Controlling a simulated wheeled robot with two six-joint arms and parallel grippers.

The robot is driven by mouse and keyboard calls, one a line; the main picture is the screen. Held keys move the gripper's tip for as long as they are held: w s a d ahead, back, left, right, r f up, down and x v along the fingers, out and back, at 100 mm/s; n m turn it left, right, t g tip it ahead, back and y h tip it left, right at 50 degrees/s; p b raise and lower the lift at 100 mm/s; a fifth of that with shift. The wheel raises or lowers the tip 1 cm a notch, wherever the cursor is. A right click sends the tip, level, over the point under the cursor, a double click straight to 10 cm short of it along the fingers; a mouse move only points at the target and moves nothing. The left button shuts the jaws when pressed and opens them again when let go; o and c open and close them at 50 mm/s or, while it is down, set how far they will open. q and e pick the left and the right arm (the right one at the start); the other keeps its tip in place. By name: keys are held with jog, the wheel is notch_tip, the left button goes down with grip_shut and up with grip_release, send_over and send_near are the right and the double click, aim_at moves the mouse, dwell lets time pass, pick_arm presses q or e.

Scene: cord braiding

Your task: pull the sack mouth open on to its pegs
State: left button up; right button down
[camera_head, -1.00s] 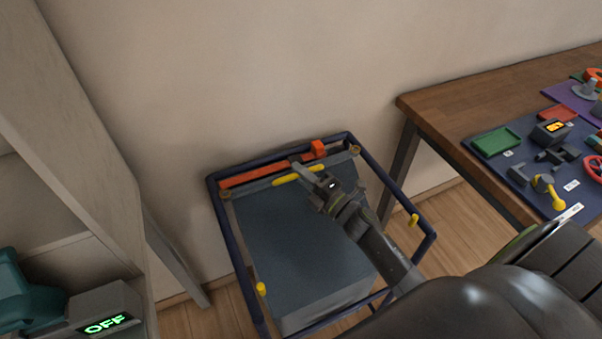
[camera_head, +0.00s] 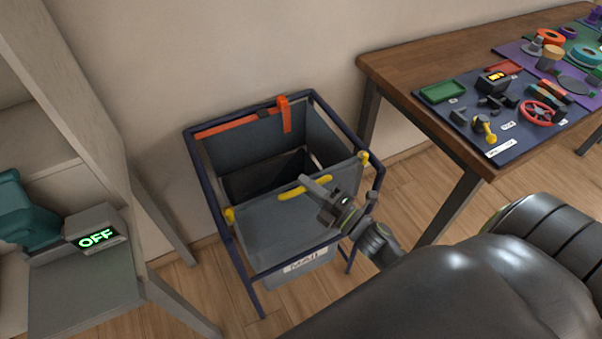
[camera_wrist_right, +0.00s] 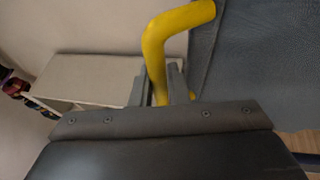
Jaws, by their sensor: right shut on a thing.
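The grey sack (camera_head: 290,222) hangs in a dark blue frame (camera_head: 238,270) and its mouth is open, with the dark inside showing. Its near edge bar lies at the two yellow pegs, the left peg (camera_head: 230,215) and the right peg (camera_head: 364,157); I cannot tell if it is seated on them. My right gripper (camera_head: 318,190) is shut on the yellow handle (camera_head: 291,194) at the near edge. The handle also shows between the fingers in the right wrist view (camera_wrist_right: 155,50). My left gripper is not in view.
An orange strap (camera_head: 240,122) with an upright orange piece (camera_head: 285,114) runs along the frame's back. A wooden table (camera_head: 400,60) with tools stands at the right. A shelf unit with an "OFF" display (camera_head: 97,238) stands at the left.

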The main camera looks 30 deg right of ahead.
jog(key=shift+s+f, duration=0.15)
jog(key=shift+s, duration=0.55)
jog(key=c, duration=1.8)
grip_release()
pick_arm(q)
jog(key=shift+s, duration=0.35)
pick_arm(e)
jog(key=shift+o, duration=0.5)
jog(key=shift+s, duration=0.15)
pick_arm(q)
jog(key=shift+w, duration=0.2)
